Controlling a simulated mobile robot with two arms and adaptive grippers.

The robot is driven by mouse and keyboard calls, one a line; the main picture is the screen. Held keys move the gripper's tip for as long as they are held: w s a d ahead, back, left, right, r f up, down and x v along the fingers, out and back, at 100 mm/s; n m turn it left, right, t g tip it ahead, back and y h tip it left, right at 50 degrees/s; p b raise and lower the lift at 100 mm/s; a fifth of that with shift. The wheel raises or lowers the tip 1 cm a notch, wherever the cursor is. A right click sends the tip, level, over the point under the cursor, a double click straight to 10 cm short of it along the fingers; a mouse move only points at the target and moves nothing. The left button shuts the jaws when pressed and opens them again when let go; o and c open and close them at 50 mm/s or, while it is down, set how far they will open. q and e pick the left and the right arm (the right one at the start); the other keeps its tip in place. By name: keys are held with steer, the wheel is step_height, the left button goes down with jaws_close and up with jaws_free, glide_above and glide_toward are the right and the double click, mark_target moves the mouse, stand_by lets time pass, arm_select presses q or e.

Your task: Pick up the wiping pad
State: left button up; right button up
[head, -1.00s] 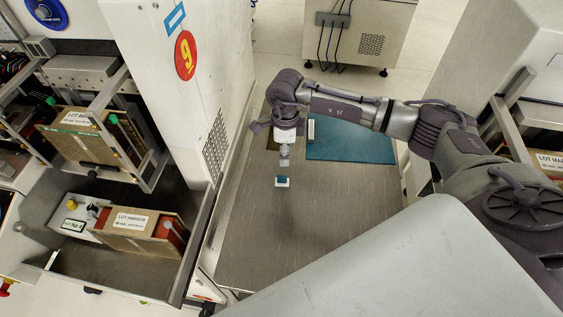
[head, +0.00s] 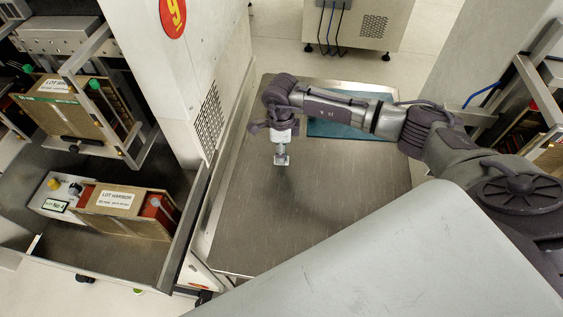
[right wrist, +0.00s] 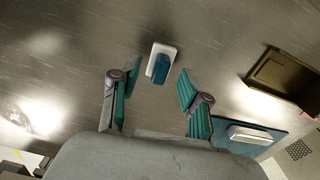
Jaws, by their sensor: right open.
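The wiping pad, a small white block with a teal top (head: 281,160), lies on the grey metal table (head: 300,215). My right gripper (head: 281,148) is over it and partly covers it in the head view. In the right wrist view the pad (right wrist: 164,58) shows just beyond the gap between my open, teal-lined fingers (right wrist: 160,88). The fingers are apart and nothing is held. I cannot tell the exact height left between fingertips and pad. My left gripper is not in view.
A teal mat (head: 335,129) lies at the back of the table. In the right wrist view a white block (right wrist: 250,135) sits on it, near a dark brown tray (right wrist: 285,78). A white machine cabinet (head: 185,80) borders the table on the left. The table's front is clear.

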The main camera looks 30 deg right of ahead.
step_height(320, 180, down, 2)
steer(key=shift+w+f+b, duration=0.1)
steer(key=shift+f+b, duration=0.1)
steer(key=shift+b, duration=0.15)
steer(key=shift+r, duration=0.15)
steer(key=shift+c, duration=0.9)
jaws_close()
